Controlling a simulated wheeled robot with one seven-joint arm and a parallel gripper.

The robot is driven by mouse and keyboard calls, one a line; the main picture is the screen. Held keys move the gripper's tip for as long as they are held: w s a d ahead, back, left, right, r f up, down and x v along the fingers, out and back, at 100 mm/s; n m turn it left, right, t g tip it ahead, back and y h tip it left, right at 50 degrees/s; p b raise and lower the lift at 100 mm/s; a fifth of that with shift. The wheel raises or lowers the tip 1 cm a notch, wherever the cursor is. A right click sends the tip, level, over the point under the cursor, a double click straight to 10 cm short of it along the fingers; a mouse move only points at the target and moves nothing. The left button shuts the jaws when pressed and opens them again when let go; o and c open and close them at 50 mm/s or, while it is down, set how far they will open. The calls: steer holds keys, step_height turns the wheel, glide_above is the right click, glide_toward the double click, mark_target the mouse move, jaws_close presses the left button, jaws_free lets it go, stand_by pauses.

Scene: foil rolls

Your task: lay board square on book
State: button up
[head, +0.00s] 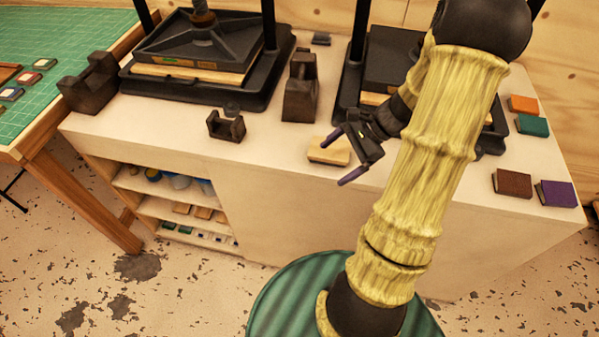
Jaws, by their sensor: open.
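A small pale wooden board (322,153) lies flat on the white bench top near its front edge. My gripper (343,159) is open, with its two purple-tipped fingers spread at the right end of the board. The fingers overlap the board in the picture, and I cannot tell whether they touch it. Small closed books lie at the right of the bench: orange (523,104), teal (532,125), brown (513,184) and purple (556,193). Which book the task means is not clear. A pale wooden piece (374,98) shows in the right press, partly hidden by my arm.
The right black press (351,82) stands behind my gripper. The left press (215,50) holds pale boards. Dark stands (300,88) (226,125) and a dark block (90,84) occupy the bench. A green cutting mat (60,50) lies left.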

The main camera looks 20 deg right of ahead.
steer(key=s+a+r+n+h, duration=0.2)
steer(key=a+n+h, duration=0.2)
steer(key=n, duration=0.5)
steer(key=s+a+r+n+t+h, duration=0.1)
steer(key=s+a+r+n+h, duration=0.1)
steer(key=a+n, duration=0.6)
steer(key=shift+s+a+r+n+h, duration=0.35)
steer(key=shift+r+h, duration=0.2)
steer(key=shift+h, duration=0.65)
